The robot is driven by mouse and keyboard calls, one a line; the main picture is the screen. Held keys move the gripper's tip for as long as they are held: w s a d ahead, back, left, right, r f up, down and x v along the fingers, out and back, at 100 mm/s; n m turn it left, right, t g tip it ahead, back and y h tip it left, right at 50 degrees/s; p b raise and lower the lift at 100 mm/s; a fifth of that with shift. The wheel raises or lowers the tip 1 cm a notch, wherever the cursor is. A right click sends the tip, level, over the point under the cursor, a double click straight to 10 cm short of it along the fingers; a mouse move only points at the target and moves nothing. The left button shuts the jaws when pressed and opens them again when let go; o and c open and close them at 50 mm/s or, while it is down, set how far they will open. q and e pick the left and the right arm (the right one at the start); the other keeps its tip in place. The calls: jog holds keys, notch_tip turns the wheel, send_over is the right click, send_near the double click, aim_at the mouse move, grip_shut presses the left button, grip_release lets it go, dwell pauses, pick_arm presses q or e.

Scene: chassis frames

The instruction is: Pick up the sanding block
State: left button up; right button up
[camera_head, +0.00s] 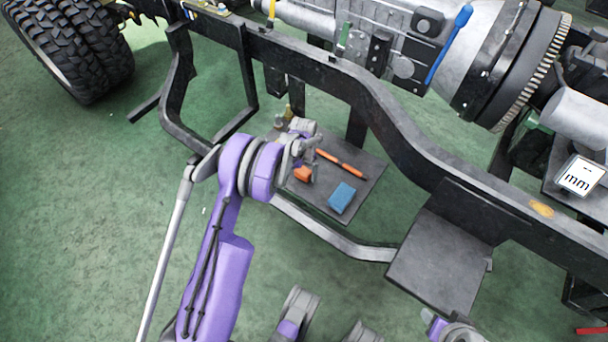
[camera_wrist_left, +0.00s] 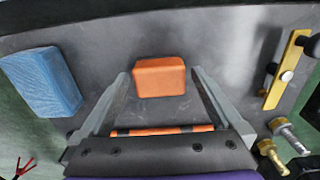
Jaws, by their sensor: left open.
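The sanding block appears to be the small orange block (camera_head: 302,174) on the dark grey shelf plate; it also shows in the left wrist view (camera_wrist_left: 159,77). There it lies flat between the tips of my left gripper (camera_wrist_left: 160,92), with a gap to each finger. The gripper is open and holds nothing. In the head view my left gripper (camera_head: 312,158) is over the plate beside the orange block and hides part of it. My right gripper cannot be made out.
A blue block (camera_head: 342,198) and an orange-and-black rod-like tool (camera_head: 341,164) lie on the same plate (camera_head: 361,183). Brass fittings (camera_wrist_left: 273,157) and a gold bracket (camera_wrist_left: 287,69) are near the gripper's right side. A black chassis rail (camera_head: 400,122) runs above the plate.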

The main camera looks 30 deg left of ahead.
aim_at(303, 171)
pick_arm(q)
jog(key=shift+f, duration=0.45)
jog(key=shift+r, duration=0.1)
jog(key=c, duration=1.3)
notch_tip(303, 171, up, 10)
jog(key=shift+p, duration=1.1)
